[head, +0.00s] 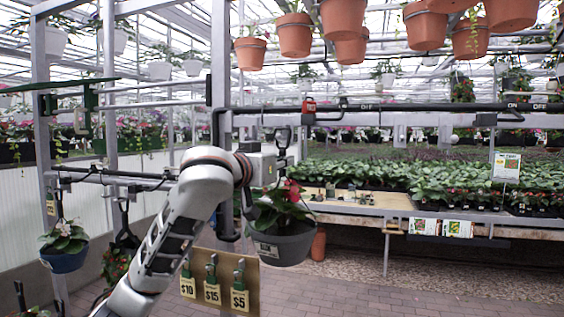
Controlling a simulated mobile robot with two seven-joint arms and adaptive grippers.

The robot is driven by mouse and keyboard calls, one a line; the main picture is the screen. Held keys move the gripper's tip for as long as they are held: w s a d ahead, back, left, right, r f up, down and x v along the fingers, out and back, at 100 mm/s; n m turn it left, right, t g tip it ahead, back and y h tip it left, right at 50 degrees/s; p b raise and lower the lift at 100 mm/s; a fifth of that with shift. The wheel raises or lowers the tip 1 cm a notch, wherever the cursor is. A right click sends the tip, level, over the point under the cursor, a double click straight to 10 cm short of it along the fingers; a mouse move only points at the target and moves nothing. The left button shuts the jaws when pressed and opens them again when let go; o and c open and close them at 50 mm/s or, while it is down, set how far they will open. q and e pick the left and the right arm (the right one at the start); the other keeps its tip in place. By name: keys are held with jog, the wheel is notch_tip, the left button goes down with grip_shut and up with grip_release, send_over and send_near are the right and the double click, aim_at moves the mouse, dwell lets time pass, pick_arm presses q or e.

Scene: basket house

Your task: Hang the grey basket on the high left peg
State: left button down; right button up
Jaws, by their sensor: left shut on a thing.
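The grey basket (283,247) hangs upright in the middle, with green leaves and a red flower in it and a pale label on its front. My left gripper (279,156) is shut on its dark hanger, above the plants; the fingertips are small and partly hidden. The basket hangs clear of the floor, right of the metal rack. The rack has a high rail (152,105) and a low rail (110,177) at left. Which fitting is the high left peg I cannot tell; green brackets (88,100) show by the upper rail. My right gripper is not in view.
A blue basket (66,261) hangs low on the rack's left. A price board (222,284) with several tags is below my left arm. A rack post (221,75) stands beside the gripper. Terracotta pots (343,18) hang overhead. A plant bench (470,222) fills the right.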

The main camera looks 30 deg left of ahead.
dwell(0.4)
pick_arm(q)
jog(key=shift+f, duration=0.5)
